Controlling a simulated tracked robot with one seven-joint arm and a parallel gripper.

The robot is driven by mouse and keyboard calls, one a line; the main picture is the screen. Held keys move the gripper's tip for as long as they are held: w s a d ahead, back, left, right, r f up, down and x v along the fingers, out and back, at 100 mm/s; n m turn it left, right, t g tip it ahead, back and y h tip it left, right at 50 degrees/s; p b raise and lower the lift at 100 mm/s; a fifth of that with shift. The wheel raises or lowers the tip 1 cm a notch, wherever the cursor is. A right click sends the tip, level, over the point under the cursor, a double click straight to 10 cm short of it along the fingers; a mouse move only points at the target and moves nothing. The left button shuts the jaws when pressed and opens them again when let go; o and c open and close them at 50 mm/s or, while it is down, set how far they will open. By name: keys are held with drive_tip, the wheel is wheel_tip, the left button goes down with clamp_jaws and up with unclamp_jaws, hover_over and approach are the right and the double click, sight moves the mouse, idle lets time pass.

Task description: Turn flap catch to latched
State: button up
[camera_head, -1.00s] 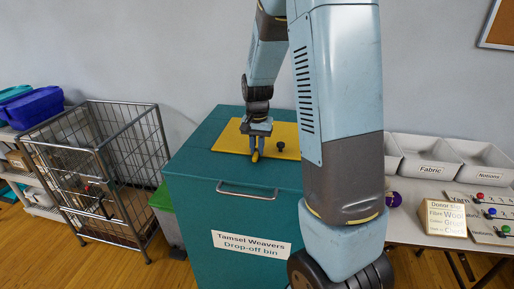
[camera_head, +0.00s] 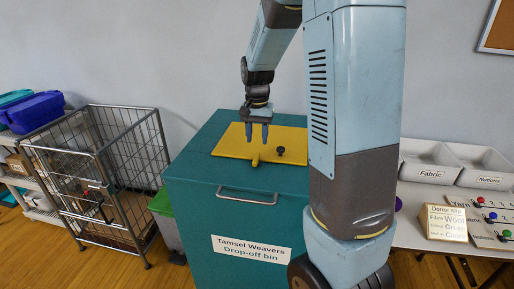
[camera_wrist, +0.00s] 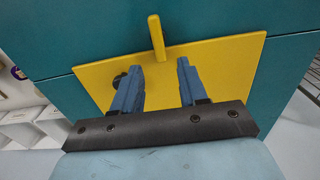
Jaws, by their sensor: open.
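The yellow flap (camera_head: 232,147) lies flat in the top of the teal drop-off bin (camera_head: 194,160). The flap catch is a small yellow bar (camera_head: 255,160) at the middle of its front edge. In the wrist view the catch (camera_wrist: 156,36) points across the flap edge, roughly square to it, with its free end over the teal top. My gripper (camera_head: 257,141) is open and empty above the flap, just behind the catch. In the wrist view its fingertips (camera_wrist: 155,70) are apart, with the catch beyond them and clear of both.
A dark round knob (camera_head: 281,151) stands on the flap, right of the catch; one finger partly covers it in the wrist view (camera_wrist: 119,80). A metal handle (camera_head: 247,194) crosses the bin front. A wire cart (camera_head: 107,175) stands left, a table with trays (camera_head: 430,174) right.

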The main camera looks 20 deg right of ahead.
sight(257, 156)
wheel_tip(257, 156, up, 8)
drive_tip(key=shift+f, duration=0.25)
idle(0.4)
drive_tip(key=s+a+r+n+t, duration=0.2)
drive_tip(key=s+r+n, duration=0.1)
drive_tip(key=s, duration=0.9)
drive_tip(key=s+a+r+n+t, duration=0.2)
drive_tip(key=s+r+n+t, duration=0.1)
drive_tip(key=s, duration=0.9)
drive_tip(key=shift+s+a+r+n+t, duration=0.15)
drive_tip(key=shift+s+r+n+t, duration=0.2)
drive_tip(key=shift+r, duration=0.35)
